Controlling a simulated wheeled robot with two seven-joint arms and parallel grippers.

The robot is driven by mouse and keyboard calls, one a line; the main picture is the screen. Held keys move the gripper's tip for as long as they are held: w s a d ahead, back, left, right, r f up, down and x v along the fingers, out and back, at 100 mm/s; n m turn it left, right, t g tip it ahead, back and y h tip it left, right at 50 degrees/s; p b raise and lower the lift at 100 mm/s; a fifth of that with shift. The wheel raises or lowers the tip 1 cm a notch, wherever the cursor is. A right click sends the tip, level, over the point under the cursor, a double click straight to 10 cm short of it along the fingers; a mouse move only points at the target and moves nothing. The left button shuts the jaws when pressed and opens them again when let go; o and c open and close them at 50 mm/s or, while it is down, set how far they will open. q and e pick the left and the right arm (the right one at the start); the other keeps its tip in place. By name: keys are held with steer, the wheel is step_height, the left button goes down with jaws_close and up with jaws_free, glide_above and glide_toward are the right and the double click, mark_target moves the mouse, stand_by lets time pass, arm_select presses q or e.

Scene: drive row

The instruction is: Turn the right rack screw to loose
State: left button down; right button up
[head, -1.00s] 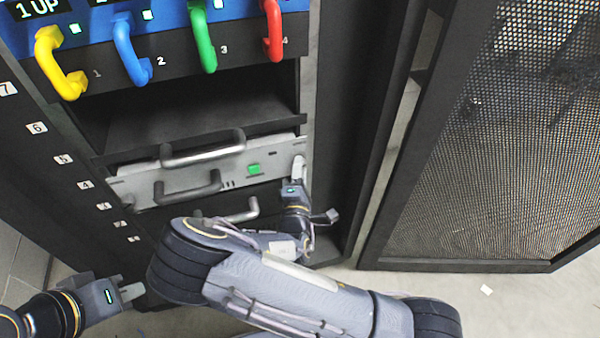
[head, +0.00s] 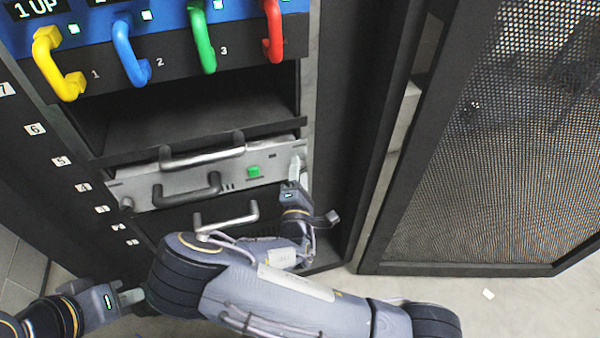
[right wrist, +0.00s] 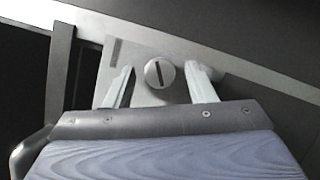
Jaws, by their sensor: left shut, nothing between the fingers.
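The right rack screw (right wrist: 159,73) is a round metal head on the right end of the grey rack unit (head: 240,172). Its dark slot stands nearly upright, slightly tilted, in the right wrist view. My right gripper (right wrist: 161,86) is open, with one finger on each side of the screw and gaps visible between. In the head view my right gripper (head: 295,165) is at the unit's right end and hides the screw. A left rack screw (head: 126,202) shows at the other end. My left gripper (head: 138,295) is shut and empty, low at the left.
Yellow (head: 55,62), blue (head: 130,52), green (head: 202,38) and red (head: 273,32) handles stick out above. A mesh door (head: 480,160) stands open at right. An empty bay (head: 200,115) lies above the unit.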

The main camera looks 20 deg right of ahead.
steer(key=v, duration=0.8)
steer(key=shift+p, duration=0.45)
steer(key=shift+w, duration=0.1)
